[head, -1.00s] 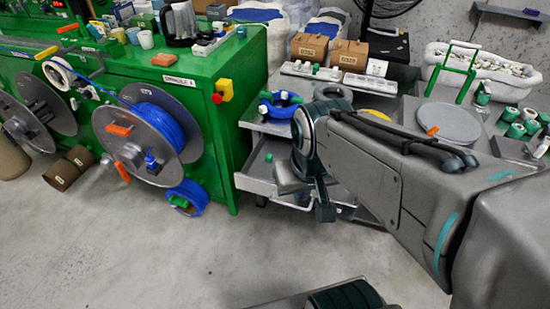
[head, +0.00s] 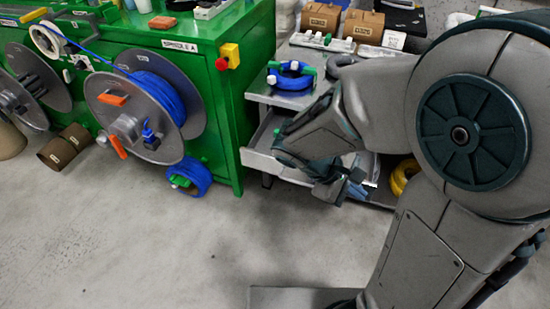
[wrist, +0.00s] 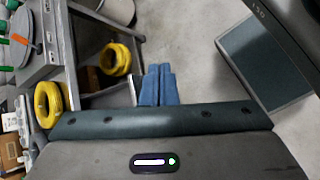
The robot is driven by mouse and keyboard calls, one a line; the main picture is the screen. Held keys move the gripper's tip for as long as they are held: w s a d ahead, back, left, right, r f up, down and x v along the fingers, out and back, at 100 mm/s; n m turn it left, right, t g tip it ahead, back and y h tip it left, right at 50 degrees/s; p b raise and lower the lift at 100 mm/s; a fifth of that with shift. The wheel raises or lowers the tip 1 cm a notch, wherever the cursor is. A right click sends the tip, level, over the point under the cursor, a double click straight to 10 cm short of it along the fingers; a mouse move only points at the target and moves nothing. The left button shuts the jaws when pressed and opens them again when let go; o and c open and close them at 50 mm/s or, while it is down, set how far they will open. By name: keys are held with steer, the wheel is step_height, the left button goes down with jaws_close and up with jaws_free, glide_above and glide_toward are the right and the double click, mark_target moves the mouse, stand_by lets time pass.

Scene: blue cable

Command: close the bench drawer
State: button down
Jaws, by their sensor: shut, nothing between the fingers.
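The bench drawer (head: 262,160) is a pale grey tray under the grey bench top at the centre of the head view. It stands pulled out, with part of its inside showing. My gripper (head: 354,190) is at the drawer's right front, and my arm hides the drawer's right part. In the wrist view my gripper's blue fingers (wrist: 158,84) are together and empty. A grey bench edge lies just left of them. I cannot tell whether the fingers touch the drawer.
A blue cable coil (head: 291,75) lies on the bench top above the drawer. The green machine (head: 232,110) with cable reels stands close on the left. The floor (head: 150,240) in front is clear, except a blue coil (head: 190,178) by the machine.

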steer(key=w+a+f+n+t+h+b, duration=0.3)
steer(key=w+f+n, duration=0.1)
steer(key=f+n, duration=0.15)
steer(key=n+t+y+b, duration=0.6)
steer(key=n+t+b, duration=0.2)
steer(key=n+t, duration=0.7)
glide_toward(276, 160)
steer(key=shift+n+g, duration=0.6)
steer(key=shift+n, duration=0.05)
steer(key=x, duration=0.2)
steer(key=b+x, duration=0.1)
steer(key=x, duration=0.1)
steer(key=r+b+x, duration=0.1)
steer(key=x, duration=0.2)
